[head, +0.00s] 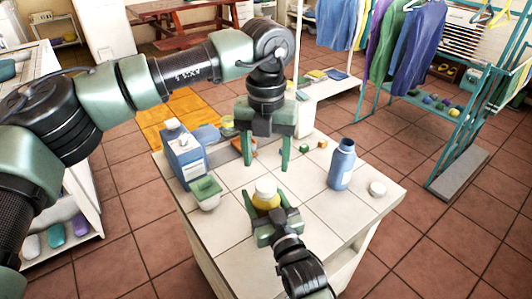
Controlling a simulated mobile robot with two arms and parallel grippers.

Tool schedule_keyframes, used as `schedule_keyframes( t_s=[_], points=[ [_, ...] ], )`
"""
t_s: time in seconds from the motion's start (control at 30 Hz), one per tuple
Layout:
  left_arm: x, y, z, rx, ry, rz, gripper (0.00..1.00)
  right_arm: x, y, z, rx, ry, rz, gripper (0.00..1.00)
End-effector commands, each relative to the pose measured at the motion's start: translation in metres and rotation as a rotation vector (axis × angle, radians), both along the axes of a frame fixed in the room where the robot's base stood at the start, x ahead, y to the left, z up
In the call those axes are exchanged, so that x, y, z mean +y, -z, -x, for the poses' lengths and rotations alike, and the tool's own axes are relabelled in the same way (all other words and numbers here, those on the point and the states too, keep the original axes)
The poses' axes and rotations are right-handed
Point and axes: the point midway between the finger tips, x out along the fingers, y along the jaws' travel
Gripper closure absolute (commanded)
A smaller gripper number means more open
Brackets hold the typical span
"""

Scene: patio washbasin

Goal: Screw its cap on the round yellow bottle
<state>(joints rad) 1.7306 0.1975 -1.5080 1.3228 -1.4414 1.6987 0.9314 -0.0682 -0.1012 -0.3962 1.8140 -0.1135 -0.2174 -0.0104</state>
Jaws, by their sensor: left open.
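The round yellow bottle (265,201) stands upright near the middle front of the white tiled table, with a white cap (265,186) on its mouth. Whether the cap is tight cannot be told. My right gripper (270,212) reaches in from the front and is shut on the yellow bottle's body; its fingers partly hide the lower part. My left gripper (266,166) points down behind and above the bottle. Its two green fingers are apart, with nothing between them.
A blue bottle (341,167) without a cap stands at the right, and a loose white cap (377,188) lies beside it. A blue carton (186,158) and a green-topped container (206,192) stand at the left. Small blocks (322,144) lie at the back. The tiles at front right are clear.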

Motion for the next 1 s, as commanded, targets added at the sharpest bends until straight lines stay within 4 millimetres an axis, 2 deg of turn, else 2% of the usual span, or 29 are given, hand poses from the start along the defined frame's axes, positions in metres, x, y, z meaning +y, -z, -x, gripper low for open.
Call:
schedule_keyframes(
  t_s=[0.3, 0.5, 0.7, 1.0],
  points=[
    [0.0002, -0.0041, 0.0002, 0.000, -0.674, -0.001, 0.40, 0.0000, 0.0001, 0.0000, 0.000, 0.000, 0.001, 1.00],
    [0.0002, -0.0062, 0.0002, 0.001, -1.019, 0.001, 0.40, 0.0000, 0.0001, 0.0000, 0.000, 0.000, 0.001, 1.00],
    [0.0003, -0.0073, 0.0003, 0.001, -1.197, 0.001, 0.40, 0.0000, 0.0001, 0.0000, 0.000, 0.000, 0.000, 1.00],
    [0.0003, -0.0074, 0.0003, 0.001, -1.230, 0.001, 0.40, 0.0000, 0.0000, 0.0000, 0.000, 0.000, 0.001, 1.00]
  ],
)
